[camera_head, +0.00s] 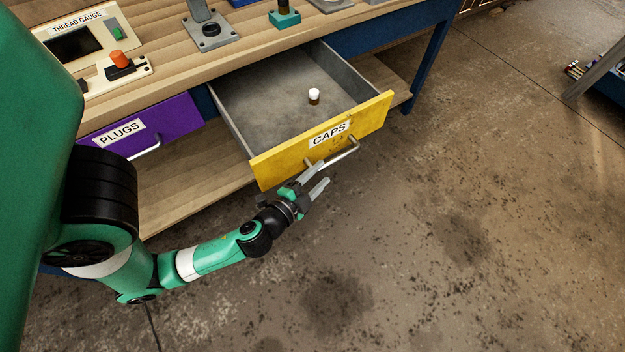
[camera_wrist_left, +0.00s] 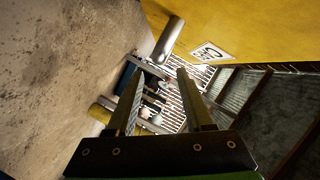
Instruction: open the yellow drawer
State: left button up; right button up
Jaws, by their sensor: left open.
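The yellow drawer (camera_head: 283,162), labelled CAPS, stands pulled out from the workbench, with its grey inside showing. Its metal bar handle (camera_head: 343,155) is on the front face. A small white-topped cap (camera_head: 314,96) stands inside the drawer. My left gripper (camera_head: 319,177) is open in front of the drawer face, close to the handle's left end. In the left wrist view the open fingers (camera_wrist_left: 159,75) have nothing clearly between them. The grey handle end (camera_wrist_left: 167,40) shows just beyond them, beside the yellow front (camera_wrist_left: 235,22). Whether a finger touches the handle cannot be told.
A purple drawer (camera_head: 175,122) labelled PLUGS is left of the yellow one. The wooden benchtop (camera_head: 170,70) holds a thread gauge (camera_head: 82,42) and fixtures. A lower shelf (camera_head: 190,180) lies under the drawers. The floor (camera_head: 460,220) in front and to the right is clear.

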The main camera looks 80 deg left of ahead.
pick_arm(q)
jog(key=shift+v, duration=1.7)
